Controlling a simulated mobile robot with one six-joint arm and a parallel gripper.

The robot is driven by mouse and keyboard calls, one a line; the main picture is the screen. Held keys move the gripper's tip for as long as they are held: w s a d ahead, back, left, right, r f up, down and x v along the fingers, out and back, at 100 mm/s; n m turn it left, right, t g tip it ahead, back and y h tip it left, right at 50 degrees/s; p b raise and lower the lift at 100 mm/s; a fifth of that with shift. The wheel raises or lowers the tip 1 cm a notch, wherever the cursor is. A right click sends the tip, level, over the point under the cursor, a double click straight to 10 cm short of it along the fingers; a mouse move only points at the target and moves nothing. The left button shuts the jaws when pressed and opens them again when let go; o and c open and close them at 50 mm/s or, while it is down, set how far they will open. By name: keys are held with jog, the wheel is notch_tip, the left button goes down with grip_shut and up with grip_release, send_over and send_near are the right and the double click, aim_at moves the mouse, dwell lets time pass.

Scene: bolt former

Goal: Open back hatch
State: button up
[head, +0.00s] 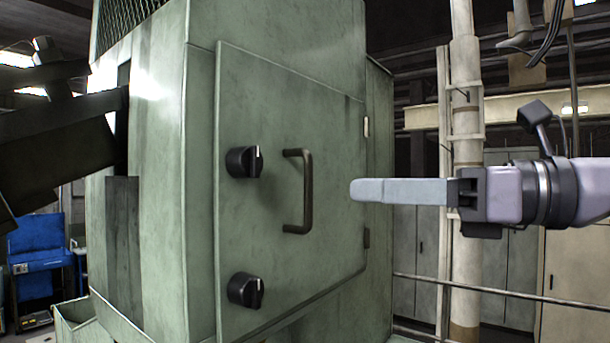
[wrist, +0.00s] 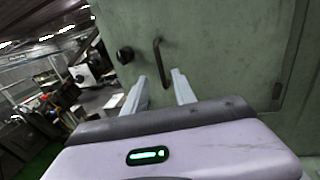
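The back hatch (head: 270,200) is a green metal door on the machine's side, shut flush with its frame. A dark bar handle (head: 304,191) stands upright on it. Two black knobs, upper (head: 244,161) and lower (head: 246,290), sit left of the handle. Hinges show along the hatch's right edge. My gripper (head: 352,190) comes in from the right in the head view, its fingertips right of the handle and apart from it. In the wrist view, the two fingers (wrist: 160,82) are spread with nothing between them, and the handle (wrist: 162,62) is ahead of them.
The green machine body (head: 155,190) surrounds the hatch. A dark chute (head: 60,140) juts out at the left. A pale vertical pipe (head: 467,120) and a horizontal rail (head: 490,291) stand behind my arm. The space in front of the hatch looks clear.

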aim_at(308, 220)
jog(key=p+x, duration=0.1)
jog(key=x, duration=0.8)
jog(key=shift+w+a, duration=0.1)
jog(key=shift+a, duration=0.1)
jog(key=shift+d, duration=0.1)
grip_shut()
dwell(0.8)
